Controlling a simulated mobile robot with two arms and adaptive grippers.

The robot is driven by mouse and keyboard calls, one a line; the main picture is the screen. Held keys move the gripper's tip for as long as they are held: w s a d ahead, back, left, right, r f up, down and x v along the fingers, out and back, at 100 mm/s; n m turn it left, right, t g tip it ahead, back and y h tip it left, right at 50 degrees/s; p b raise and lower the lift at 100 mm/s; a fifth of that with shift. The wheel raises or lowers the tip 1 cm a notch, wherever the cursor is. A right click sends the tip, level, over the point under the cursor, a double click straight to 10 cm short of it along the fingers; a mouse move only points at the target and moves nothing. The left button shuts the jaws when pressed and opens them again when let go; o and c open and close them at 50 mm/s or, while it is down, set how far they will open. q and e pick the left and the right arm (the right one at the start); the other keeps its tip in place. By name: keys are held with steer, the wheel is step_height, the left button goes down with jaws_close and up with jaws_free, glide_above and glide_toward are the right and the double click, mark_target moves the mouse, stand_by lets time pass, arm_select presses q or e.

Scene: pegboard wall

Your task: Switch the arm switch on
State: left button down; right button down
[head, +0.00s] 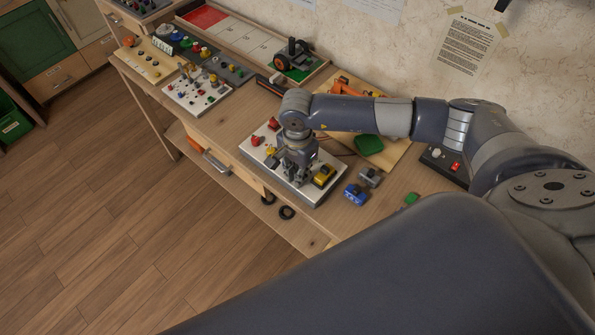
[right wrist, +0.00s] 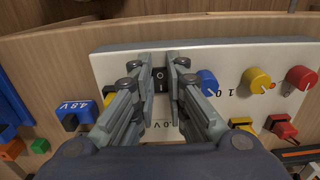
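A white panel (head: 328,190) with coloured knobs and blocks lies on the wooden workbench. A black rocker switch marked O and I (right wrist: 161,80) is set in this panel in the right wrist view. My right gripper (right wrist: 162,72) is over the panel, pointing down at it. Its two fingers are a narrow gap apart, one on each side of the switch, and nothing is held between them. I cannot tell whether the fingertips touch the panel or switch. In the head view my right gripper (head: 297,178) hides the switch. My left gripper is not in view.
A yellow block (head: 323,176) sits on the panel by the gripper. A blue block (head: 355,194) and a grey one (head: 370,177) stand to its right. Behind my arm are a green tray (head: 369,145) and a dark box with a red button (head: 456,166). Other panels fill the far left.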

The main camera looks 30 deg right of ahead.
steer(key=shift+d+f+y+b, duration=0.2)
steer(key=shift+y+b, duration=0.1)
steer(key=shift+b, duration=0.4)
steer(key=shift+r+g+y+b, duration=0.15)
steer(key=shift+g+y+b, duration=0.15)
steer(key=shift+b, duration=0.05)
steer(key=shift+r, duration=0.1)
steer(key=c, duration=1.9)
jaws_free()
steer(key=r, duration=0.4)
steer(key=d+r, duration=0.1)
steer(key=r, duration=0.7)
steer(key=shift+w+d, duration=0.2)
steer(key=shift+w, duration=0.15)
